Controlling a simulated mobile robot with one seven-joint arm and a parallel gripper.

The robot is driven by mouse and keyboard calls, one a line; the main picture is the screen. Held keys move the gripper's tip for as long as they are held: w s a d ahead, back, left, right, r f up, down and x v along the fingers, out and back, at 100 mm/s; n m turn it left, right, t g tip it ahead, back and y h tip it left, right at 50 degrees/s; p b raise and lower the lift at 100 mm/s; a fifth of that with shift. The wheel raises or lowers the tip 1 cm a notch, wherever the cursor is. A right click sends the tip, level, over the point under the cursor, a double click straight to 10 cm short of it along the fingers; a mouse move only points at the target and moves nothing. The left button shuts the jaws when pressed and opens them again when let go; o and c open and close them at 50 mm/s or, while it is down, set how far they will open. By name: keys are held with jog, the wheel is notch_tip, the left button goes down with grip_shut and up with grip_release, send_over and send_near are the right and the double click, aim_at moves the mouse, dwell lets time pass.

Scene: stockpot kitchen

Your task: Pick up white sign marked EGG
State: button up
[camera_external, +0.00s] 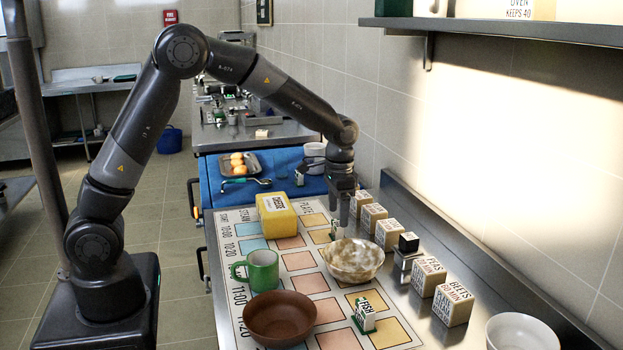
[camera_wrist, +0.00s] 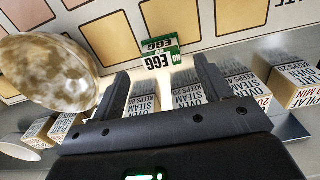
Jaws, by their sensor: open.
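The white sign marked EGG (camera_wrist: 160,62) stands on a green base on the printed mat, seen in the wrist view just beyond my fingertips. In the external view a small part of it (camera_external: 333,229) shows beside my gripper, mostly hidden. My gripper (camera_external: 341,213) points down over the far part of the mat. It is open and empty. In the wrist view the two fingers of my gripper (camera_wrist: 163,75) are apart, with the sign appearing between and past their tips. I cannot tell the exact gap in height.
A speckled bowl (camera_external: 353,260) sits close to the gripper. Labelled cubes (camera_external: 373,216) line the right side. A yellow box (camera_external: 276,215), green mug (camera_external: 262,270), brown bowl (camera_external: 280,318) and FISH sign (camera_external: 366,314) stand on the mat (camera_external: 305,262).

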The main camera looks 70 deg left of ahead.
aim_at(338, 223)
notch_tip(338, 223, down, 5)
jog(key=shift+a+r, duration=0.1)
jog(key=c, duration=1.1)
